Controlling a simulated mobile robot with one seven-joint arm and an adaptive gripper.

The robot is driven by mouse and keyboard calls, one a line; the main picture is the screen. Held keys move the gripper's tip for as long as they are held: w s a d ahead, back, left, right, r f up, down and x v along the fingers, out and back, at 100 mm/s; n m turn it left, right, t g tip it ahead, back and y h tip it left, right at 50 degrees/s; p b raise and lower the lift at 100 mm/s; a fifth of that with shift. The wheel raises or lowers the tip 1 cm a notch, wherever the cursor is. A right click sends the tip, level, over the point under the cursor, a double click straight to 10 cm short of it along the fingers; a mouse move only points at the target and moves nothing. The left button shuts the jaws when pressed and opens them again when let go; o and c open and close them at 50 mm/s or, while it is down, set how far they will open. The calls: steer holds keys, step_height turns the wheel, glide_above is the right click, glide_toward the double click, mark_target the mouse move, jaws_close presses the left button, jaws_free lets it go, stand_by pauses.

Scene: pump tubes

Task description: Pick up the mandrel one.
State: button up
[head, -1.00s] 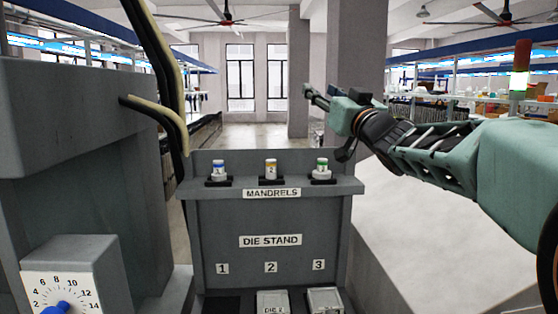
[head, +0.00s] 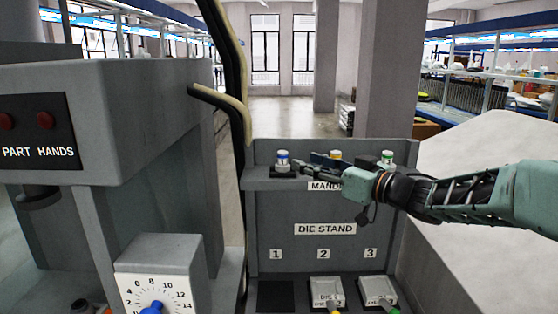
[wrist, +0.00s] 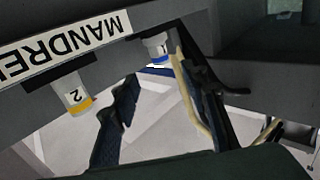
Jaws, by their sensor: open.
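Mandrel one (head: 283,157), a small white cylinder with a blue band, stands upright in a black holder at the left end of the mandrel shelf. In the wrist view it (wrist: 158,46) shows partly, beyond and between the fingertips, nearer the right finger. My gripper (head: 303,162) is open and empty, reaching in from the right at about shelf height, just right of mandrel one. In the wrist view its two dark fingers (wrist: 155,70) are spread apart. I cannot tell whether a finger touches anything.
Mandrel two (head: 335,155), orange-banded, stands behind my gripper; it (wrist: 76,98) is left of the fingers in the wrist view. Mandrel three (head: 387,158), green-banded, is further right. The die stand (head: 325,205) is below. A grey press (head: 150,120) and pale cables (head: 222,98) stand left.

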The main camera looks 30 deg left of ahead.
mark_target(287, 158)
steer(key=x, duration=0.4)
steer(key=shift+a, duration=0.3)
steer(key=x, duration=0.2)
steer(key=f+p+x, duration=0.1)
steer(key=x, duration=0.2)
steer(key=shift+a+p, duration=0.1)
steer(key=shift+p, duration=0.2)
steer(key=shift+r, duration=0.1)
jaws_close()
